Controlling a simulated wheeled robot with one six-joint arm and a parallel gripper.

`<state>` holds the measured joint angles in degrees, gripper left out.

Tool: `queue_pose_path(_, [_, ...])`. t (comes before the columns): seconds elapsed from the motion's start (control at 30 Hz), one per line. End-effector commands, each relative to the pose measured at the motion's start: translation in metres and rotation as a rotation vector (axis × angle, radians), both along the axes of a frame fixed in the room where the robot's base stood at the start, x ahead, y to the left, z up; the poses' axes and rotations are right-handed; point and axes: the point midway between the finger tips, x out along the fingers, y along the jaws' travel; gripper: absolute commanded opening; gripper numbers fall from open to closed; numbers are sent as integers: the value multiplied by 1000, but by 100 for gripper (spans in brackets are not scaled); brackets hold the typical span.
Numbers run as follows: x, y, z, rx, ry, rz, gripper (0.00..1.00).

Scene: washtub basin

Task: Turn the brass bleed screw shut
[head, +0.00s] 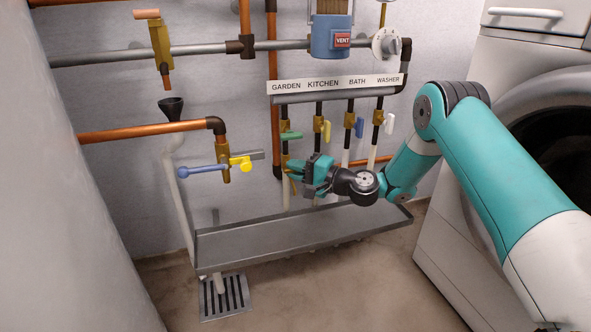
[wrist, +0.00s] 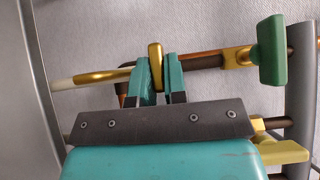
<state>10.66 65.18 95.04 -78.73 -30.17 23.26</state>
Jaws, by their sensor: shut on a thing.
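The brass bleed screw (wrist: 155,64) shows in the wrist view as a flat upright brass tab between my two teal fingertips. My gripper (wrist: 158,78) is shut on it, one finger at each side. In the head view my gripper (head: 291,175) is at the leftmost pipe of the labelled row, below the green handle (head: 291,136). The screw is mostly hidden by the gripper there. The green handle (wrist: 270,50) stands right of the gripper in the wrist view.
Yellow (head: 327,131), blue (head: 359,127) and white (head: 389,123) handles stand to the right under the label strip (head: 335,84). A metal trough (head: 300,234) lies below. A blue lever (head: 203,171) is at left, the washing machine (head: 470,150) at right.

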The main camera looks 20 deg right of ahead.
Motion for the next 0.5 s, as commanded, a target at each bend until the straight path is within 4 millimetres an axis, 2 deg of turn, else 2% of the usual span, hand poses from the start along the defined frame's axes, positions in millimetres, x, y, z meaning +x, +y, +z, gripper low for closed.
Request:
queue_pose_path(0.07, [0,0,0,1,1,0,0])
queue_pose_path(0.1, [0,0,0,1,1,0,17])
queue_pose_path(0.2, [0,0,0,1,1,0,38])
queue_pose_path(0.5, [0,0,-1,-5,2,-1,38])
